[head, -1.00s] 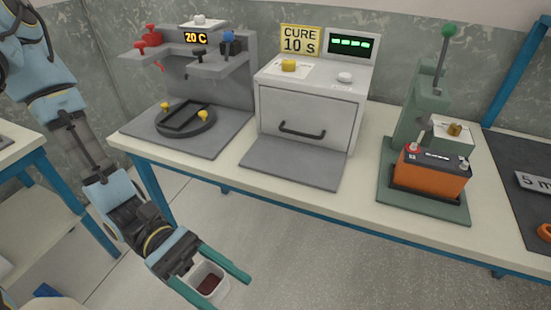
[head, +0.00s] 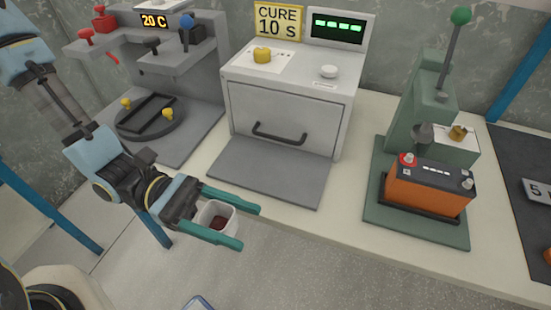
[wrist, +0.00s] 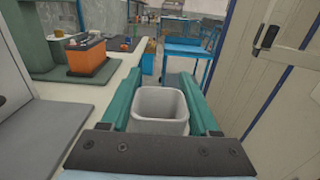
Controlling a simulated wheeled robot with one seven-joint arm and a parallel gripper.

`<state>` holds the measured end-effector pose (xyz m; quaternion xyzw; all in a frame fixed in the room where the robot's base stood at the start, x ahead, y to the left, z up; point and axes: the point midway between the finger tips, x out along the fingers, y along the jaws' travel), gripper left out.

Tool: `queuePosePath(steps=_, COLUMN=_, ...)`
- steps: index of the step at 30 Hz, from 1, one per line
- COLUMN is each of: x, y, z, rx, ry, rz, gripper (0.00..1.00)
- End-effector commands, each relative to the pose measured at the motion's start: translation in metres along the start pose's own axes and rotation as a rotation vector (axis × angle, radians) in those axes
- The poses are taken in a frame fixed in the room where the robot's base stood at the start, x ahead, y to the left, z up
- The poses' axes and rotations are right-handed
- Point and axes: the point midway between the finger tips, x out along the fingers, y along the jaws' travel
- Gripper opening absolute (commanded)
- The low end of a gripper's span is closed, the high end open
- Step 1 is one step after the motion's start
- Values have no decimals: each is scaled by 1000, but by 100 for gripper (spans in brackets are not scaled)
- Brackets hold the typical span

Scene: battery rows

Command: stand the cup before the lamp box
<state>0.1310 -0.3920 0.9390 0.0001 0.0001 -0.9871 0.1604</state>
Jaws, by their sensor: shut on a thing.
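The lamp box (head: 285,105) is the grey-white cabinet with the CURE 10 S sign, a yellow knob and a handled door, which is shut. A flat grey plate (head: 268,172) lies before it, empty, behind and right of the cup.
A grey stand (head: 172,75) with red and blue parts and a round turntable is at left. A green lever press (head: 425,125) with an orange battery (head: 425,188) stands at right. The bench (head: 335,200) between plate and press is clear.

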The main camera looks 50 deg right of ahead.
Motion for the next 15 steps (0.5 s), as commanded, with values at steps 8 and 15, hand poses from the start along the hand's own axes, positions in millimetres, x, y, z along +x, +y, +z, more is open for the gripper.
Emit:
queuePosePath(steps=8, x=-3, y=17, z=-10, rx=8, ry=4, rz=5, gripper=9)
queuePosePath(steps=15, x=0, y=26, z=-10, rx=5, ry=3, rz=-2, gripper=9)
